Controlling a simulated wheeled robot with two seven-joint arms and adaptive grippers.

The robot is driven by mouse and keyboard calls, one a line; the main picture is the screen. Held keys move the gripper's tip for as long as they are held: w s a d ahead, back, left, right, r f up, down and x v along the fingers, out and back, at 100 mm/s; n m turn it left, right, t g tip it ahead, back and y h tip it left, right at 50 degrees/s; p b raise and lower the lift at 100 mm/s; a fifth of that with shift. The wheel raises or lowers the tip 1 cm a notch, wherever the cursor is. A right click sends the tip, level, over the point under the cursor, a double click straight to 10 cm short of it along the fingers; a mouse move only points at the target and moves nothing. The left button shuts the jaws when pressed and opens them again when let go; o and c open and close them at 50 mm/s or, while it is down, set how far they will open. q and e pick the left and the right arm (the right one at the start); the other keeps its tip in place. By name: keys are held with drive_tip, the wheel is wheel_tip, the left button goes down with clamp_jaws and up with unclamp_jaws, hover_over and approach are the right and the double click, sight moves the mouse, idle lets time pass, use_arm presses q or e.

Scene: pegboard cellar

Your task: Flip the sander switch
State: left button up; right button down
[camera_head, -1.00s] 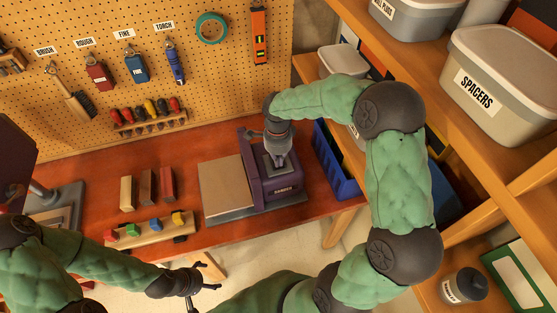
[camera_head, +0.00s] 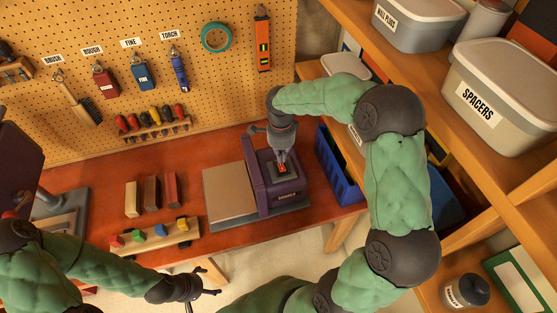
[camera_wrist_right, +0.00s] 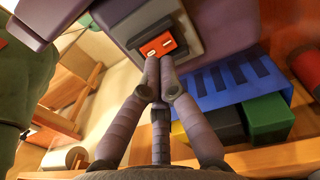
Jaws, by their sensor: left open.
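The sander (camera_head: 257,188) is a purple machine with a flat tan plate on a grey base, standing on the red-brown bench. Its red-orange switch (camera_wrist_right: 163,44) sits in a grey panel in the right wrist view and shows as a small red patch in the head view (camera_head: 282,168). My right gripper (camera_wrist_right: 158,64) has its fingers drawn together, with the tips at the lower edge of the switch. I cannot tell whether they touch it. My left gripper (camera_head: 208,285) is open and empty, low in front of the bench.
A blue bin (camera_head: 338,170) stands right of the sander. Shelves with a spacers box (camera_head: 500,95) rise at the right. Wooden blocks (camera_head: 152,192) and a rack with coloured pieces (camera_head: 155,235) lie left of the sander. A pegboard (camera_head: 220,85) with tools is behind.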

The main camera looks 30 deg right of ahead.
drive_tip(key=r, duration=0.2)
drive_tip(key=w+a+r, duration=0.1)
drive_tip(key=r, duration=0.1)
drive_tip(key=shift+r, duration=0.1)
wheel_tip(320, 180, up, 4)
hover_over(278, 165)
drive_tip(key=d, duration=0.1)
use_arm(q)
drive_tip(key=shift+w+a+b, duration=0.1)
drive_tip(key=shift+a+b, duration=0.25)
use_arm(e)
drive_tip(key=r, duration=0.1)
drive_tip(key=w+r, duration=0.1)
drive_tip(key=shift+r, duration=0.35)
